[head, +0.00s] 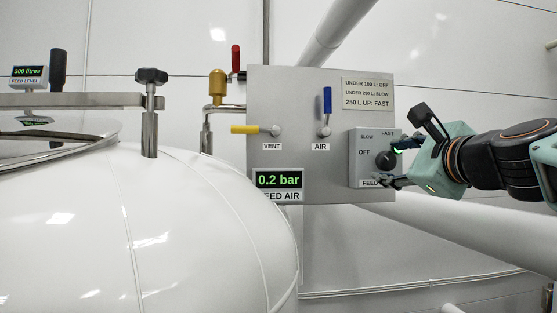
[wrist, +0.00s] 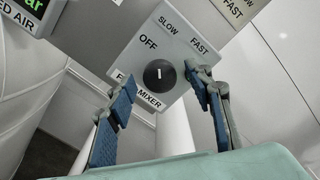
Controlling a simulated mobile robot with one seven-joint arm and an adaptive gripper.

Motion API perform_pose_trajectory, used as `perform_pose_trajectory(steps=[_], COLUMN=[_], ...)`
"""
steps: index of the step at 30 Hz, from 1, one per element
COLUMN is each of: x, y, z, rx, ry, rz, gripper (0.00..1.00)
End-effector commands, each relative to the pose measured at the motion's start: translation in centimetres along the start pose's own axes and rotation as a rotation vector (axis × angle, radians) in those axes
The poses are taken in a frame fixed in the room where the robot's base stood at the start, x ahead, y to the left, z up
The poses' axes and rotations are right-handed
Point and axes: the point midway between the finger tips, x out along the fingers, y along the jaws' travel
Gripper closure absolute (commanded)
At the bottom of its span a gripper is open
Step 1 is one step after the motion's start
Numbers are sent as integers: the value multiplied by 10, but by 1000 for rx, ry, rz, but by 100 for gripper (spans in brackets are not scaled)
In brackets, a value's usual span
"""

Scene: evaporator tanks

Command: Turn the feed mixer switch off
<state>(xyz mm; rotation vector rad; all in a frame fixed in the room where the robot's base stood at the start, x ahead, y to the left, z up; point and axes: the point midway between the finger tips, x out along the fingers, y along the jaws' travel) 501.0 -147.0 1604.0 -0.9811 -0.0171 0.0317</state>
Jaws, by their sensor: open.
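The feed mixer switch is a round black knob (head: 385,159) on a grey box (head: 361,146) at the panel's lower right. The box is labelled OFF, SLOW and FAST. In the wrist view the knob (wrist: 159,74) shows a short white mark, upright in the picture; I cannot tell for sure which label it points to. My gripper (head: 391,163) is open in front of the box, coming from the right. In the wrist view its blue-padded fingers (wrist: 165,80) stand on either side of the knob, with visible gaps. I see no contact with the knob.
The grey panel (head: 290,95) also carries a yellow VENT lever (head: 250,130), a blue AIR lever (head: 327,104) and a display (head: 278,180) reading 0.2 bar. A sign (head: 367,93) lists mixer speeds by litres. The level display (head: 29,72) reads 300 litres. A white tank (head: 130,230) fills the left.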

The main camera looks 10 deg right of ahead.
Motion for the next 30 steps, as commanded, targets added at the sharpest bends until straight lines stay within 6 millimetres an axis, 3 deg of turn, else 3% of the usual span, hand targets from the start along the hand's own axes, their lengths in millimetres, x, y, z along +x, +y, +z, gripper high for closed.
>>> perform_pose_trajectory(steps=[12, 23, 30], x=[8, 8, 8], y=[0, 0, 1], z=[0, 0, -1], rx=[0, 0, -21], ry=[0, 0, 1], rz=[0, 0, -1], gripper=[54, 94, 94])
